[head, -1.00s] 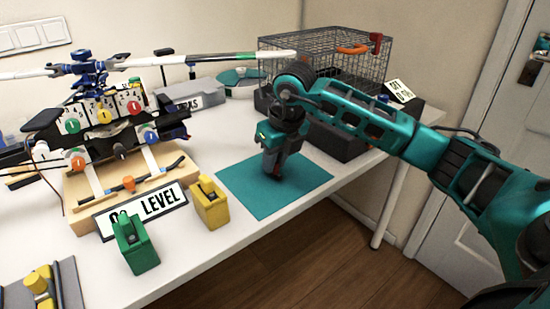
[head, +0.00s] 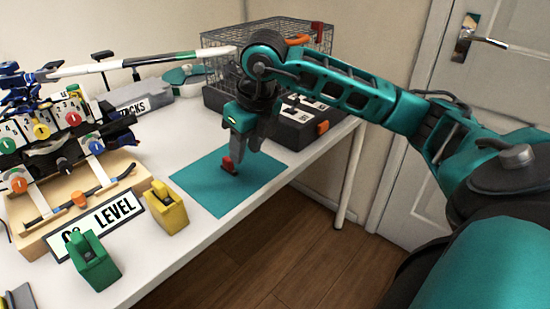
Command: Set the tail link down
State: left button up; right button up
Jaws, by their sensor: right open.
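A small red piece (head: 228,164), which looks like the tail link, sits on the teal mat (head: 205,193) on the white table. My right gripper (head: 240,156) points down just above and beside it, with its jaws open. Whether a fingertip still touches the red piece is hard to tell. My left gripper is not in view.
A wire cage (head: 225,70) and a dark box (head: 290,130) stand behind the mat. The helicopter rig on its wooden stand (head: 50,222) is at left. A yellow block (head: 168,210) and a green block (head: 92,265) stand in front. The table's right edge is close to the mat.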

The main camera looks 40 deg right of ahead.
jog(key=s, duration=0.7)
jog(key=shift+s+d+b, duration=0.25)
jog(key=shift+d+b, duration=0.1)
jog(key=shift+d, duration=0.05)
